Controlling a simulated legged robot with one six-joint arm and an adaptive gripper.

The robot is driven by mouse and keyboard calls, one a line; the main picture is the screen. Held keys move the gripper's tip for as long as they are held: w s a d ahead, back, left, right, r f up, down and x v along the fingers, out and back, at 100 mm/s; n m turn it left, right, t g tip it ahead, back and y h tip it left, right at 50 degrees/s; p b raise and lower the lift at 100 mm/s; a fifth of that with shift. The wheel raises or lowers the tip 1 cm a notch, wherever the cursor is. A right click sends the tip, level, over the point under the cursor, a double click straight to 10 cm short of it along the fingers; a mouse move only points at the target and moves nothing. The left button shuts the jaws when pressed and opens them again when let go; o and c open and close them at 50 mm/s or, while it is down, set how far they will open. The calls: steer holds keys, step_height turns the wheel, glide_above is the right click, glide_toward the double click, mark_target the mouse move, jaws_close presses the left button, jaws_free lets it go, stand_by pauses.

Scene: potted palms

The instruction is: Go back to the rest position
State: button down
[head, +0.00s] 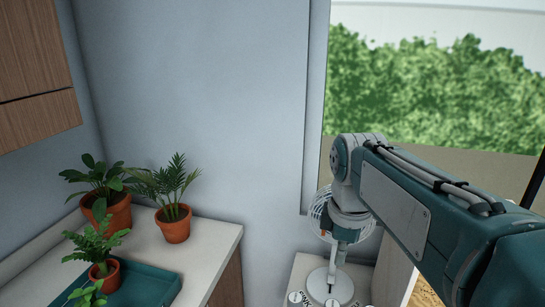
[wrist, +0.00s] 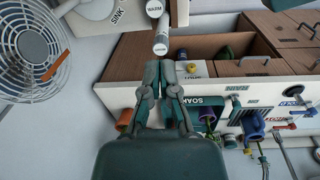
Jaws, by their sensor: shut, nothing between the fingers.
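My gripper (wrist: 160,72) shows in the wrist view with its two dark fingers together and nothing between them. Its tips are in front of a white board with wooden compartments; I cannot tell whether they touch anything. In the head view my arm reaches in from the right edge toward the white fan (head: 322,212), and my gripper cannot be made out there. The fan also shows at the left of the wrist view (wrist: 22,50), apart from my fingers.
A wall cabinet (head: 35,75) hangs upper left.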

steer(key=s+f+m+t, duration=0.4)
steer(key=s+f+m, duration=0.2)
steer(key=s+m, duration=0.6)
steer(key=shift+d+f+m+t, duration=0.3)
steer(key=shift+d+m+t, duration=0.1)
steer(key=shift+m, duration=0.4)
